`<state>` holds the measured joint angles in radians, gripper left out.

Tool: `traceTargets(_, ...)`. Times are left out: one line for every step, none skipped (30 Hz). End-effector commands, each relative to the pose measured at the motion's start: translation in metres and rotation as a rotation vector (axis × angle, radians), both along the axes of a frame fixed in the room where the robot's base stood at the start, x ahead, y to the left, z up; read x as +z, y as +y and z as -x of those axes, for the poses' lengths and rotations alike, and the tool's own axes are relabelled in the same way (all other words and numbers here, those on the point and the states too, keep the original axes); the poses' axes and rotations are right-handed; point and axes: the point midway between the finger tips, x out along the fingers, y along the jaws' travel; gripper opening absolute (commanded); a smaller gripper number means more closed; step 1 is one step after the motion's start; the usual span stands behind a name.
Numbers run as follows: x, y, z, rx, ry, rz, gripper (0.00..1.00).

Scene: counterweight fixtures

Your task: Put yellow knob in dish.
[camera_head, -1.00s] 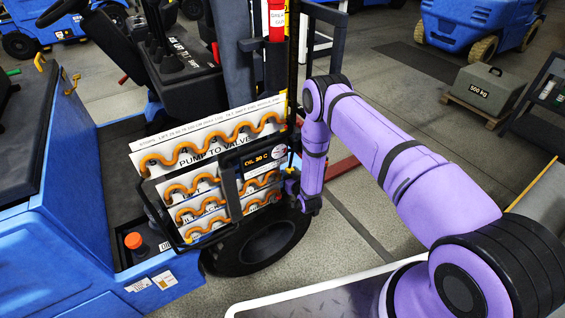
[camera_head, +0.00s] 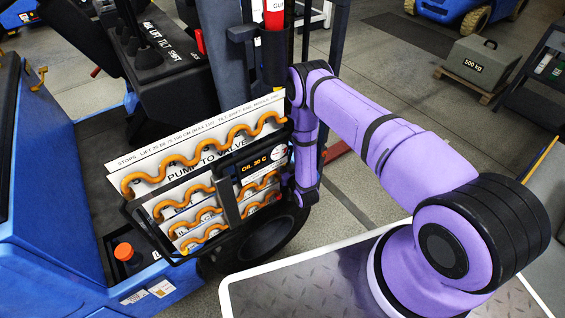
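I cannot make out a yellow knob for certain. A small yellow-orange fitting (camera_head: 40,78) sits on the blue truck's left edge, far from my arm, and I cannot tell whether it is the knob. No dish can be made out. The end of my purple arm, with my gripper (camera_head: 303,193), hangs down at the right edge of the black frame around the panels. Its fingers are too dark and hidden to tell their opening, and I see nothing held.
White panels with wavy orange pipes (camera_head: 205,155) stand in a black frame (camera_head: 135,215) on the blue truck (camera_head: 45,245). An oil display (camera_head: 257,162) is at the frame's right. An orange-capped container (camera_head: 125,255) stands lower left. A grey 500 kg weight (camera_head: 485,66) sits back right.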

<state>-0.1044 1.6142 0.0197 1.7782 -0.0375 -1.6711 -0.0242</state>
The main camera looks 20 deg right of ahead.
Motion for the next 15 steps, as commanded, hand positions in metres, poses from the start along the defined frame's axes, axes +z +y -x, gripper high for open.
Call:
traceTargets(0.0002, 0.0000, -0.0001, 0.000, 0.000, 0.000, 0.20)
traceTargets(0.0002, 0.0000, -0.0002, 0.000, 0.000, 0.000, 0.20)
traceTargets(0.0002, 0.0000, -0.0003, 0.000, 0.000, 0.000, 0.20)
traceTargets(0.0002, 0.0000, -0.0003, 0.000, 0.000, 0.000, 0.20)
traceTargets(0.0002, 0.0000, -0.0003, 0.000, 0.000, 0.000, 0.20)
traceTargets(-0.0005, 0.0001, -0.0003, 0.000, 0.000, 0.000, 0.20)
traceTargets(-0.0012, 0.0001, -0.0003, 0.000, 0.000, 0.000, 0.20)
traceTargets(-0.0020, 0.0001, -0.0004, 0.000, 0.000, 0.000, 0.20)
traceTargets(-0.0031, 0.0001, -0.0004, 0.000, 0.000, 0.000, 0.20)
traceTargets(-0.0029, 0.0001, -0.0006, 0.000, 0.000, 0.000, 0.47)
traceTargets(-0.0027, 0.0001, -0.0007, 0.000, 0.000, 0.000, 0.54)
traceTargets(-0.0027, 0.0001, -0.0006, 0.000, 0.000, 0.000, 0.63)
traceTargets(-0.0027, 0.0001, -0.0006, 0.000, 0.000, 0.000, 0.68)
traceTargets(-0.0027, 0.0001, -0.0006, 0.000, 0.000, 0.000, 0.68)
traceTargets(-0.0027, 0.0001, -0.0006, 0.000, 0.000, 0.000, 0.68)
